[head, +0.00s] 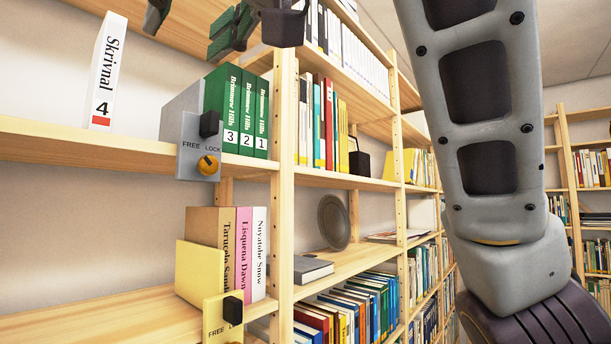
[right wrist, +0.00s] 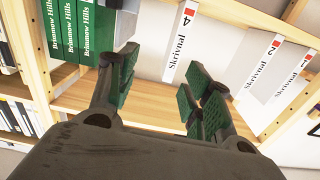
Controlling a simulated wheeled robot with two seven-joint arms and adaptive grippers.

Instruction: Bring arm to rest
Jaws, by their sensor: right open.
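My right gripper (head: 192,24) hangs at the top edge of the head view, its green-padded fingers apart and empty. In the right wrist view the gripper (right wrist: 160,88) is open, with the shelf behind its fingers. A white volume, Skrivnal 4 (head: 104,72), stands on the upper shelf, apart from the fingers; it also shows in the wrist view (right wrist: 181,42). The green Brinnow Hills volumes (head: 240,110) stand to its right. My right arm (head: 480,120) fills the right of the head view. My left gripper is not in view.
A grey bookend (head: 192,150) with an orange knob marked FREE and LOCK stands by the green books. A yellow bookend (head: 205,275) stands by the books below. Skrivnal 2 (right wrist: 262,70) and 1 (right wrist: 295,75) show in the wrist view. A wooden post (head: 283,180) divides the shelves.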

